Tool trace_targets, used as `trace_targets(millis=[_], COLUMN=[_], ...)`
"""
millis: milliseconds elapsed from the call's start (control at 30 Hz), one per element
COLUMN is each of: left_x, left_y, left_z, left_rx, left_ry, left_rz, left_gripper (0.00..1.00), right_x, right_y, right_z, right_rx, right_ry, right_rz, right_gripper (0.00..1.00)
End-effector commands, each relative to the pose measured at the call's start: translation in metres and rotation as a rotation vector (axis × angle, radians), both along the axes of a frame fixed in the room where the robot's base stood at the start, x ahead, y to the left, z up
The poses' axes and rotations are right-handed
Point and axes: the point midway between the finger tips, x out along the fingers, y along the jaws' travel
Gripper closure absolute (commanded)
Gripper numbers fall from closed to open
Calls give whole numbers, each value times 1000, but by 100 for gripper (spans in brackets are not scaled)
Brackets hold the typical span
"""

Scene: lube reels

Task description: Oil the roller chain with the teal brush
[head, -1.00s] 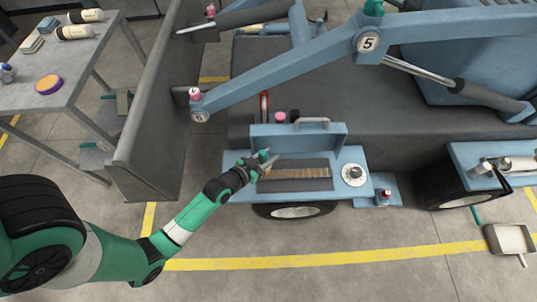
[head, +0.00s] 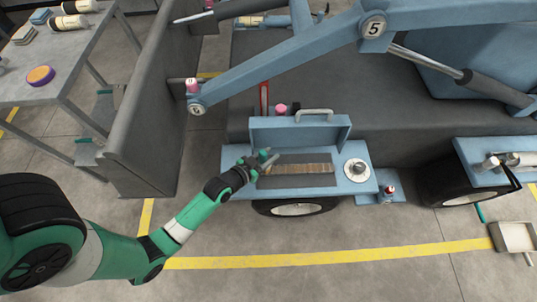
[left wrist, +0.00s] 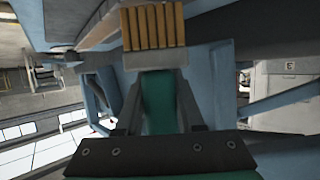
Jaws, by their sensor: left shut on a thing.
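The roller chain (head: 302,169) is a brown strip lying along a dark recess in the blue box with a raised lid, in the head view. My left gripper (head: 264,160) is at the left end of this recess, just above it. It is shut on the teal brush, whose teal handle (left wrist: 158,105) runs between the fingers in the left wrist view. A grey ferrule and tan striped bristles (left wrist: 153,27) show beyond the handle. Whether the bristles touch the chain cannot be told. My right gripper is out of view.
The box's raised lid (head: 292,131) stands behind the chain. A round silver fitting (head: 356,170) is to its right. A blue lift arm (head: 285,72) crosses above. A grey panel (head: 150,105) and a table (head: 75,55) stand at left. A grey tray (head: 514,237) lies at right.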

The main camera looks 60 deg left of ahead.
Motion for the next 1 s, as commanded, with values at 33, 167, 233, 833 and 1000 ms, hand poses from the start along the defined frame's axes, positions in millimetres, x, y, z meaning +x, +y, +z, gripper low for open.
trace_targets(millis=[33,167,233,833,1000], left_x=[0,0,0,0,1], left_y=[0,0,0,0,0], left_z=[0,-2,-3,-12,-12], left_rx=[0,0,0,0,0], left_ry=[-1,-1,-1,-1,0], left_rz=[0,0,0,0,0], left_gripper=[100,100,100,100,100], right_x=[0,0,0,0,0], right_y=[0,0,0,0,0], right_z=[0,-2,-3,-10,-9], right_rx=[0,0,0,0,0], right_ry=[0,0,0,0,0], right_rz=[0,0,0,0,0], right_gripper=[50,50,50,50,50])
